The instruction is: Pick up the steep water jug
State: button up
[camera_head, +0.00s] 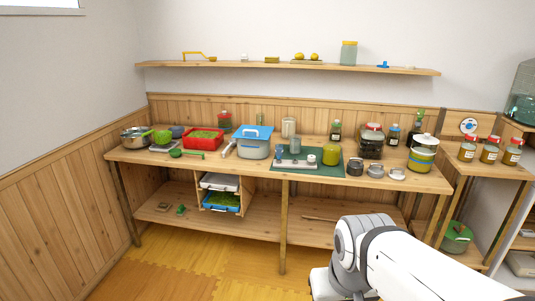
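No label marks the steep water jug, so I cannot tell for sure which vessel it is. A lidded white pot (422,155) with green and yellow bands stands upright at the right end of the bench. A squat green-yellow jar (331,155) stands on the dark green mat (322,169) near the middle. A large tinted glass vessel (523,97) stands at the far right edge, partly cut off. My white arm enters at the lower right, in front of the bench and apart from these vessels. My gripper is outside the view.
The wooden bench (275,182) holds a red tray (203,138), a blue-lidded box (253,143), a dark-filled jar (371,142) and small open jars. Red-lidded jars (489,151) stand on a side table. A wall shelf (285,67) runs above. The yellow floor (185,260) is clear at left.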

aim_at(295, 140)
jog(key=u, duration=0.5)
jog(key=i, duration=2.15)
jog(key=z, duration=0.35)
jog(key=i, duration=0.75)
jog(key=z, duration=0.5)
jog(key=k, duration=0.9)
jog(key=z, duration=0.2)
jog(key=i, duration=0.9)
jog(key=u, duration=0.05)
